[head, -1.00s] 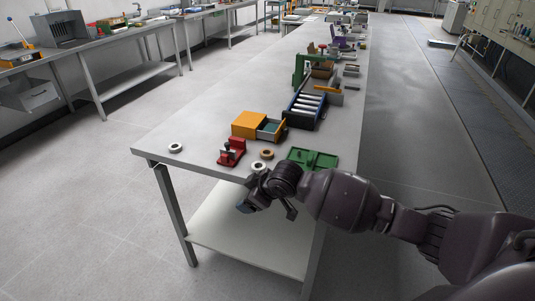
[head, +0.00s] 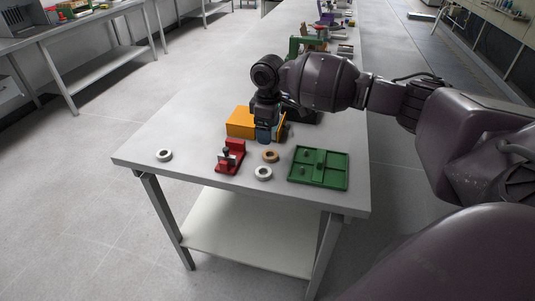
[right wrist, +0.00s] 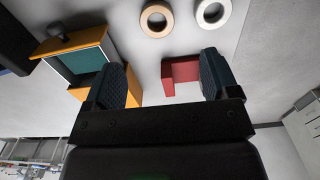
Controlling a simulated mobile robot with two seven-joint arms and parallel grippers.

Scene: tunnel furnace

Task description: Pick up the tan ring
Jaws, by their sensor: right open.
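The tan ring (head: 270,160) lies flat on the near part of the table, just behind a white ring (head: 263,178) and right of a red fixture (head: 231,158). In the right wrist view, the tan ring (right wrist: 156,34) is at the top, beyond the fingertips, beside the white ring (right wrist: 213,26). My right gripper (head: 264,138) points down above the table, just behind the tan ring in the picture. In the right wrist view, its fingers (right wrist: 164,75) are wide apart and empty. My left gripper is not in view.
A green compartment tray (head: 335,178) lies to the right near the table's edge. Another white ring (head: 164,159) lies at the left. The table (head: 195,142) is clear between that ring and the orange box.

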